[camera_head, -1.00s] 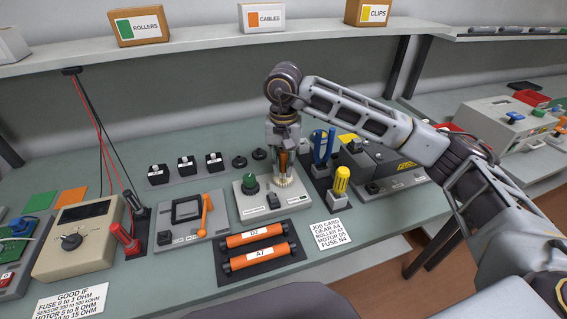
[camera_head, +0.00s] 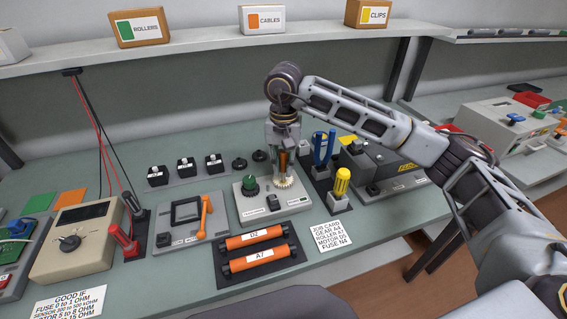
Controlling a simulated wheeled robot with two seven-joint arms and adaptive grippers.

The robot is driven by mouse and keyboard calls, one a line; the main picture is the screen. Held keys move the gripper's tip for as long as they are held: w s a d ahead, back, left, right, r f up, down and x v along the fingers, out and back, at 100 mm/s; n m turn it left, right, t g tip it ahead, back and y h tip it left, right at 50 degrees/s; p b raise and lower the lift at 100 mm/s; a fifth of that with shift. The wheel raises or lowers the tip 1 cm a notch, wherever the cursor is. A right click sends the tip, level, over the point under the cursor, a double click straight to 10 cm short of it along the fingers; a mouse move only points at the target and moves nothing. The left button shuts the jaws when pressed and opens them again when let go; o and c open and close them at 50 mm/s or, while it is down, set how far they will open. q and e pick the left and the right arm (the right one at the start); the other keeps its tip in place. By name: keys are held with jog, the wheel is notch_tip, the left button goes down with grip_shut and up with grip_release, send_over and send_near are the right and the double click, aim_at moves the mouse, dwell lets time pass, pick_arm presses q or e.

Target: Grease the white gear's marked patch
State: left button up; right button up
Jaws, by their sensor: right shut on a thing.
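The white gear (camera_head: 284,183) sits on a light grey fixture (camera_head: 263,207) with a green knob (camera_head: 250,186), in the middle of the bench. My right gripper (camera_head: 282,165) points down just above the gear. It is shut on a slim orange-brown tool (camera_head: 283,159), whose lower end is at or just over the gear. I cannot tell if it touches. The marked patch is too small or hidden to make out. My left gripper is not in view.
A stand with blue pliers (camera_head: 322,148) and a yellow-handled tool (camera_head: 342,181) is close right of the gripper. Orange rollers (camera_head: 256,248) lie in front. A device with an orange lever (camera_head: 206,214) stands left. A job card (camera_head: 332,235) lies at the front edge.

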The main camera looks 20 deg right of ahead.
aim_at(283, 151)
jog(key=shift+s, duration=0.35)
jog(key=shift+w+b, duration=0.35)
jog(key=shift+w, duration=0.05)
dwell(0.3)
jog(key=shift+s, duration=0.4)
dwell(0.4)
jog(key=shift+w+b, duration=0.35)
jog(key=shift+w, duration=0.05)
dwell(0.3)
dwell(0.4)
jog(key=shift+r+p, duration=1.75)
jog(key=shift+r, duration=1.8)
